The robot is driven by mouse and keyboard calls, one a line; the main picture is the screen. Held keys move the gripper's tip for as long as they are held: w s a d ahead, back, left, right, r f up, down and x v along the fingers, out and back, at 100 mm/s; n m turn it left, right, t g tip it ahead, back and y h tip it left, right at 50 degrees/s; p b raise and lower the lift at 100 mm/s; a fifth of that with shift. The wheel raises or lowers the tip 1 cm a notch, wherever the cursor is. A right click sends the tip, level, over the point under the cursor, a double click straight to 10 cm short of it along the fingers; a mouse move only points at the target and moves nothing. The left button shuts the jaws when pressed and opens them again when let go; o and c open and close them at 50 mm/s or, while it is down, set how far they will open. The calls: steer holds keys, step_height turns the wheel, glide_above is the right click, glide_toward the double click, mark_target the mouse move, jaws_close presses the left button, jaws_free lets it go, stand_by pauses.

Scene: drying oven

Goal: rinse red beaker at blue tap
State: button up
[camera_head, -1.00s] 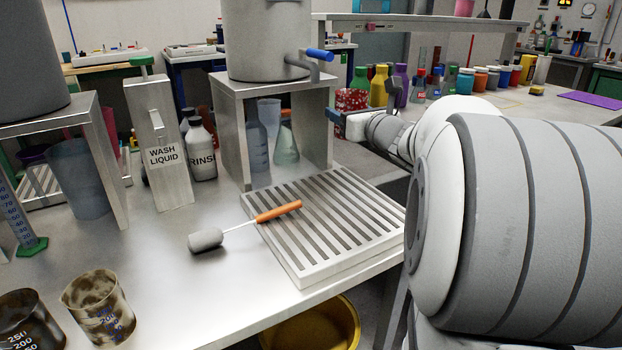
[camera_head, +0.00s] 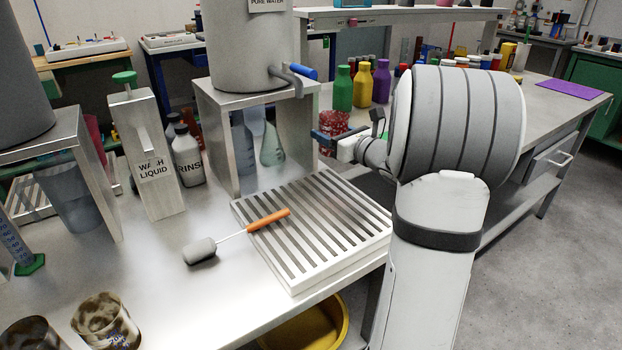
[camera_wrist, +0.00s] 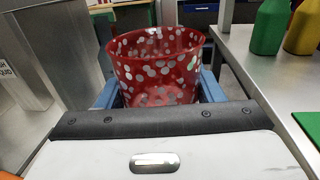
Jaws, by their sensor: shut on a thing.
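The red beaker (camera_wrist: 158,66), spotted with white, is held upright between the blue fingers of my gripper (camera_wrist: 158,92) in the wrist view. In the head view the red beaker (camera_head: 333,128) shows just right of the stand under the pure water tank, with my gripper (camera_head: 325,138) at its near side. The blue tap (camera_head: 302,72) sticks out from the tank's lower right, above and left of the beaker. The beaker is apart from the tap. The beaker's lower part is partly hidden by my gripper and wrist.
The slatted drain rack (camera_head: 310,225) lies in front, with an orange-handled brush (camera_head: 268,219) across its edge. The wash liquid dispenser (camera_head: 150,165) and rinse bottle (camera_head: 187,155) stand left. Dirty beakers (camera_head: 103,322) stand at the front left.

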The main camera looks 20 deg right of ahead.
steer(key=f+y+p, duration=0.1)
steer(key=p, duration=0.1)
steer(key=d+f+n+y+p, duration=0.1)
steer(key=f+p, duration=0.1)
steer(key=p, duration=0.1)
steer(key=shift+n+g+p, duration=0.3)
steer(key=shift+g+p, duration=0.05)
steer(key=shift+g, duration=0.05)
steer(key=s+f+y+p, duration=0.1)
steer(key=p, duration=0.2)
steer(key=s+f+n+g+y+p, duration=0.1)
steer(key=f+p, duration=0.1)
steer(key=p, duration=0.1)
steer(key=shift+s+f, duration=0.1)
steer(key=shift+f, duration=0.1)
steer(key=shift+s+f+n+y+p, duration=0.3)
steer(key=shift+s+f+n+p, duration=0.15)
steer(key=shift+f, duration=0.2)
